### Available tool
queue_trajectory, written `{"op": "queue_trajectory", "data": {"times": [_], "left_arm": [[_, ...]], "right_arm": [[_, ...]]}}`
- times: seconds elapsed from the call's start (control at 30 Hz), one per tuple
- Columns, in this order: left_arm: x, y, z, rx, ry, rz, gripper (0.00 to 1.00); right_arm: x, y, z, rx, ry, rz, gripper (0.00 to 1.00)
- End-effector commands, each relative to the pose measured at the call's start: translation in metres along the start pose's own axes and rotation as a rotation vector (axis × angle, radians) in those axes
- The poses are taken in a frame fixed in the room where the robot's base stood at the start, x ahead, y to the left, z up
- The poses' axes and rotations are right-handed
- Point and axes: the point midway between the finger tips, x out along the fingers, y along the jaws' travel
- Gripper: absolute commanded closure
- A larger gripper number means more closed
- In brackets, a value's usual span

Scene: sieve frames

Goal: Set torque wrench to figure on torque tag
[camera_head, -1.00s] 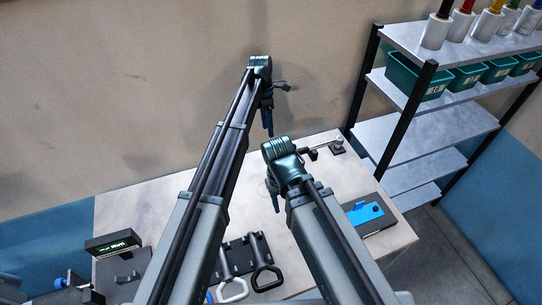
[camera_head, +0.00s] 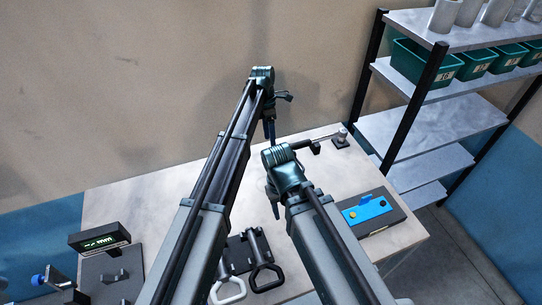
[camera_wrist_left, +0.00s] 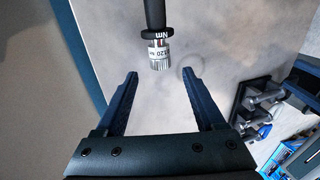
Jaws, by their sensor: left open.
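In the left wrist view the torque wrench's dark handle (camera_wrist_left: 154,14) comes in from the top. It has a black collar marked "Nm" and a silver knurled end (camera_wrist_left: 159,56) that reads about 120. My left gripper (camera_wrist_left: 158,78) is open; its fingers stand apart on either side, just below that end, with nothing between them. In the head view my left gripper (camera_head: 270,128) points down near the back of the bench. My right gripper (camera_head: 274,207) is mostly hidden by its own wrist. A bar with a small post (camera_head: 341,138) lies behind it. I cannot make out a torque tag.
The bench (camera_head: 140,205) carries a display with green digits (camera_head: 99,241) at left, a black rack with looped handles (camera_head: 262,277) at front, and a blue panel on a dark box (camera_head: 366,210) at right. A metal shelf (camera_head: 430,125) with green bins stands behind right.

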Motion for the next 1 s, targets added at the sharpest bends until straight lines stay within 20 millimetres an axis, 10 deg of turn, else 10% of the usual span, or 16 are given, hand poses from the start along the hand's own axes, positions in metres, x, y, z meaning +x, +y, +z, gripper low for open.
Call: {"op": "queue_trajectory", "data": {"times": [0.3,0.73,1.0], "left_arm": [[0.049,0.001,0.0,0.001,0.0,0.0,0.29],[0.055,0.0,0.0,0.001,0.0,0.0,0.29],[0.055,0.0,0.0,0.001,0.0,0.0,0.78]], "right_arm": [[0.047,-0.005,-0.003,0.002,0.0,0.0,0.5],[0.052,-0.005,-0.003,0.002,0.0,0.0,0.5],[0.053,-0.005,-0.003,0.002,0.0,0.0,0.5]]}}
